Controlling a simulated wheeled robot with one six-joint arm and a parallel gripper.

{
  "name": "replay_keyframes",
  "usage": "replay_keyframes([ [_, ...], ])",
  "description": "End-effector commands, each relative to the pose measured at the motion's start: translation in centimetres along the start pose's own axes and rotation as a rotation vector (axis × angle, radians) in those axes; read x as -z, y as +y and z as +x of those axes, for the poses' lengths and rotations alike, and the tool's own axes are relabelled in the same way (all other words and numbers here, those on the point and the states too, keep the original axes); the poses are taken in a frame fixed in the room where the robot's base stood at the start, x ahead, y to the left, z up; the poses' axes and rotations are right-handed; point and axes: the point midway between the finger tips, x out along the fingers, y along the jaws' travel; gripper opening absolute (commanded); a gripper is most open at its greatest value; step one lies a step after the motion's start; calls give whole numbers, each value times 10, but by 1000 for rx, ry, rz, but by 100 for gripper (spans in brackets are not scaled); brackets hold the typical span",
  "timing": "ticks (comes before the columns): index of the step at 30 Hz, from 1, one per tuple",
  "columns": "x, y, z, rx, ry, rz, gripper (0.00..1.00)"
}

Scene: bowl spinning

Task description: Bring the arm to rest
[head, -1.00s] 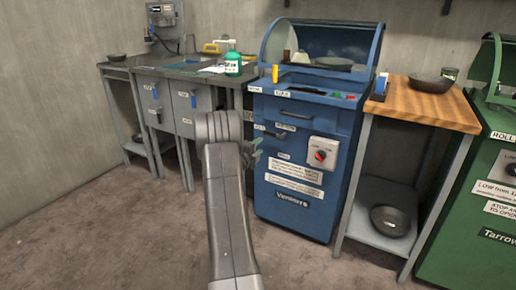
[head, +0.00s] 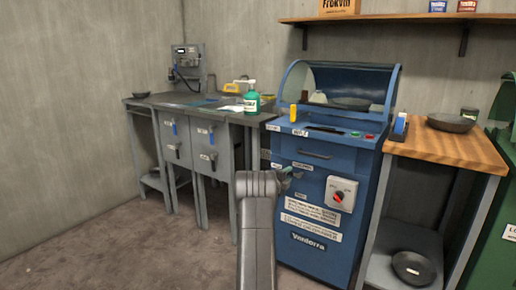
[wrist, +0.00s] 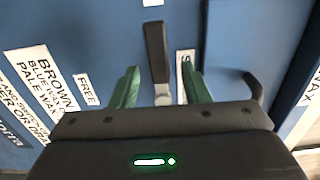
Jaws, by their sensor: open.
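My arm (head: 257,235) reaches forward from the bottom of the head view toward the blue machine (head: 322,250). My gripper (wrist: 160,88) shows in the wrist view with its two green fingers apart, pointing at the blue front panel. A dark lever (wrist: 156,50) on that panel appears in the gap between the fingertips. I see no contact, but cannot tell the distance. In the head view the gripper (head: 286,180) is small and mostly hidden behind my arm.
A grey bench (head: 165,101) with a green bottle (head: 251,100) stands left of the machine. A wooden-topped table (head: 455,148) with a dark bowl (head: 450,123) stands to its right. Another bowl (head: 413,267) lies on its lower shelf. The floor at front left is clear.

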Motion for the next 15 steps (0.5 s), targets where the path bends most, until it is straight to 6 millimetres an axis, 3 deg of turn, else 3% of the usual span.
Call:
replay_keyframes([
  [6, 1, 1, 20, -1, 1, 1, 42],
  [15, 0, 0, 28, -1, 0, 0, 42],
])
